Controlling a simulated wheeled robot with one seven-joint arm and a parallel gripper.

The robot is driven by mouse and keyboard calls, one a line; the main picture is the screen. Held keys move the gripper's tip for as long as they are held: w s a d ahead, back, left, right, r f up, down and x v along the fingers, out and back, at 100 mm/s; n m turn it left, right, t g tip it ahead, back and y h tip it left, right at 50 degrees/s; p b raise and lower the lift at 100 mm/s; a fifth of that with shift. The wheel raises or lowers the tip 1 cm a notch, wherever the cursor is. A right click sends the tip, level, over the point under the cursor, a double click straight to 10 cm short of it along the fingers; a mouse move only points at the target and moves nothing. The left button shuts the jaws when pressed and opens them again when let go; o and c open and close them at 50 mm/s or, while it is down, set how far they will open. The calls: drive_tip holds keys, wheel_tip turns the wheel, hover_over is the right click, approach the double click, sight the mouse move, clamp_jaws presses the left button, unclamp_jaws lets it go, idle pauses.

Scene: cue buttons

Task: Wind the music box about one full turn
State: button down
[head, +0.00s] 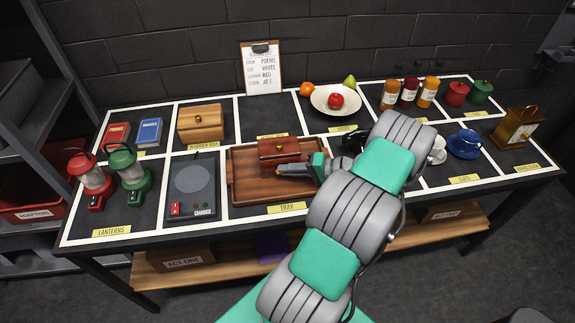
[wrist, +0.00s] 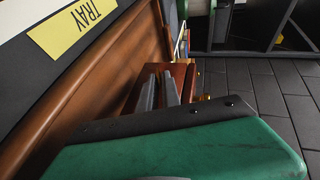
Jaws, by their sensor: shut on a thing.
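The music box (head: 279,150), a small reddish-brown box with its lid down, sits on the wooden tray (head: 240,191) in the middle of the table. In the wrist view the box (wrist: 180,72) shows behind my fingers, with small brass parts at its right. My gripper (head: 284,172) is at the front side of the box, reaching in from the right. In the wrist view its two grey fingers (wrist: 159,93) are close together against the box. They are shut on its winding key, which the fingers hide. How far the key is turned cannot be seen.
A black hot plate (head: 192,182) stands left of the tray, with red and green lanterns (head: 125,165) beyond it. A light wooden box (head: 201,123) stands behind.

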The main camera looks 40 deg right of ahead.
drive_tip(key=shift+f+t+y+p, duration=0.1)
drive_tip(key=shift+t+y+p, duration=0.2)
drive_tip(key=shift+p, duration=0.4)
drive_tip(key=c, duration=1.6)
unclamp_jaws()
drive_tip(key=shift+c, duration=0.2)
